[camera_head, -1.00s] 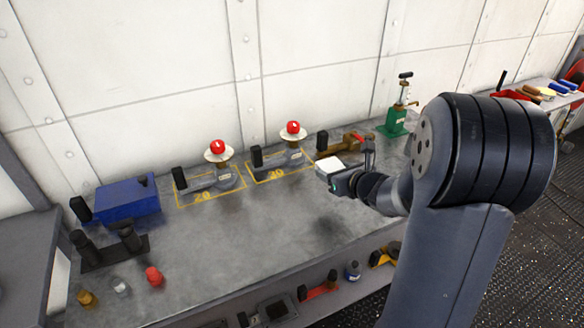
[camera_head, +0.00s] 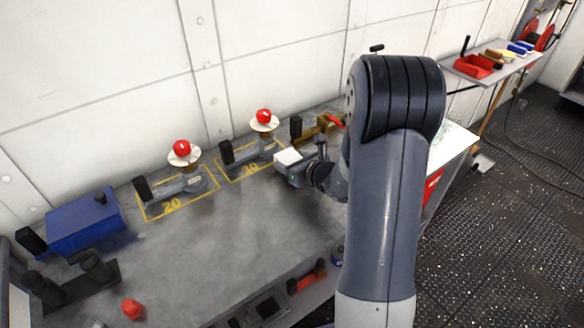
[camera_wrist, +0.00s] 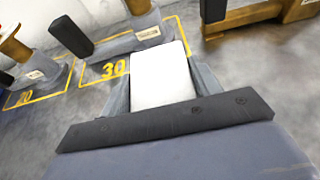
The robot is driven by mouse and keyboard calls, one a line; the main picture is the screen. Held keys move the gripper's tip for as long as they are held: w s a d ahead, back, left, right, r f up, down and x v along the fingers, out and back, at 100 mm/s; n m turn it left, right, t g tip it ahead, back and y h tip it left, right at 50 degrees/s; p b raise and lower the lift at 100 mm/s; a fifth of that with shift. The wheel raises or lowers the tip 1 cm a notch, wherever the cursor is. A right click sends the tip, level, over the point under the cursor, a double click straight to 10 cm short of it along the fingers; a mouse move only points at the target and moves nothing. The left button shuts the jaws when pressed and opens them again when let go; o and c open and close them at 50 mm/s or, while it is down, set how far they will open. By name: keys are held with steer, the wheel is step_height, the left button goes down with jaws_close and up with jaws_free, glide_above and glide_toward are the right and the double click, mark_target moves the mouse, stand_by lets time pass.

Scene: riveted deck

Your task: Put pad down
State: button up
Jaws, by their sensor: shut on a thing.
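A white pad (camera_head: 287,157) is held in my gripper (camera_head: 300,165), above the grey workbench (camera_head: 235,235). In the wrist view the white pad (camera_wrist: 161,77) sits between the two fingers of my gripper (camera_wrist: 160,85), which is shut on it. The pad is just in front of the yellow outline marked 30 (camera_wrist: 113,69). My arm hides part of the bench's right side.
Two grey devices with red balls stand in yellow outlines marked 20 (camera_head: 172,206) and 30 (camera_head: 249,168). A brown device (camera_head: 318,130) is behind my gripper. A blue box (camera_head: 82,222) stands at the left. The bench middle is clear.

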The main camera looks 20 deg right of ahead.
steer(key=shift+f, duration=1.1)
steer(key=shift+f, duration=0.2)
steer(key=o, duration=0.9)
steer(key=shift+o, duration=0.2)
steer(key=shift+r, duration=0.1)
